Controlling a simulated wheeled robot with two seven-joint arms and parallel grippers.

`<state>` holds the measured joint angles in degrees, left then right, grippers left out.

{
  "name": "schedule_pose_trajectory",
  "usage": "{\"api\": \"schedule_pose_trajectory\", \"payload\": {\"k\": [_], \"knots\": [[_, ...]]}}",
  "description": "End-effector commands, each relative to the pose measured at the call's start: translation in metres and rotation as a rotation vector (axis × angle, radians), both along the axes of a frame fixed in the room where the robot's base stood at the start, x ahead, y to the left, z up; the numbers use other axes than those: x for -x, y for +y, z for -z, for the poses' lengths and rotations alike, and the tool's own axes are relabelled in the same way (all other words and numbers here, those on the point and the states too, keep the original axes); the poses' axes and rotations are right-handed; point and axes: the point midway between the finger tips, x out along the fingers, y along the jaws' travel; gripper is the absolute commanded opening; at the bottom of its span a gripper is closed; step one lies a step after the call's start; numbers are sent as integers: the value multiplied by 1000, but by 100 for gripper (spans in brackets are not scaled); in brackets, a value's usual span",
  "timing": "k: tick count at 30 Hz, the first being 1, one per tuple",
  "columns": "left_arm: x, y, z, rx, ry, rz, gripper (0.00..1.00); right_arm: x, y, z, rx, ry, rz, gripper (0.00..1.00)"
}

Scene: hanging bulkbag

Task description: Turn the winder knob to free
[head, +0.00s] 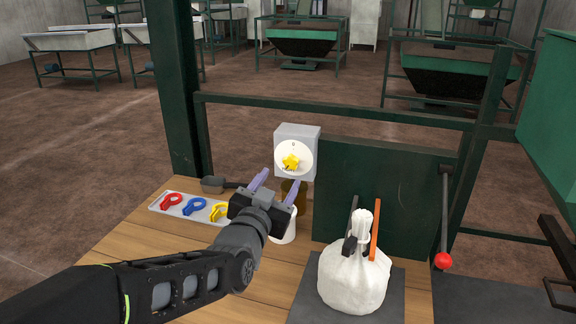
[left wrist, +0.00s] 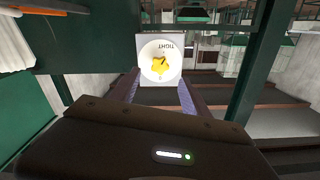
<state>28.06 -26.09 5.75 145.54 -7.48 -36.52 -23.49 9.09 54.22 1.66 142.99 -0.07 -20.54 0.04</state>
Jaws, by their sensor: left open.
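The winder knob (head: 291,162) is yellow and lobed, on a round white dial on the front of a grey box (head: 298,132). In the left wrist view the knob (left wrist: 160,66) shows between my fingers, and the dial reads "TIGHT" upside down. Which mark the knob points at is too small to tell. My left gripper (head: 275,184) is open and empty, with its two purple fingers apart, pointing toward the dial from the near side and below. The fingers appear short of the knob, not touching it. My right gripper is in neither view.
A tray (head: 156,207) with red, blue and yellow loops lies on the wooden table left of my gripper. A white tied bag (head: 353,276) stands on a dark mat to the right. A green panel (head: 385,200) and a red-ended lever (head: 443,260) are right of the box.

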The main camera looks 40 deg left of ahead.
Motion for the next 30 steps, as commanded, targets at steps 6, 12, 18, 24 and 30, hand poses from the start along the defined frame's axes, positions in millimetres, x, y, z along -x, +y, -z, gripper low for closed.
{"api": "schedule_pose_trajectory", "payload": {"k": [6,12,18,24,30], "knots": [[-20,7,-3,4,5,1,55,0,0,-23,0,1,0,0],[-50,17,-1,2,2,1,55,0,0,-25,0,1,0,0],[-66,23,0,2,-1,-1,55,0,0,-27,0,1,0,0],[-67,24,0,2,-1,-1,55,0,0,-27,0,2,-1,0],[-67,24,0,2,-1,0,46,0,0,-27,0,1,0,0]]}}
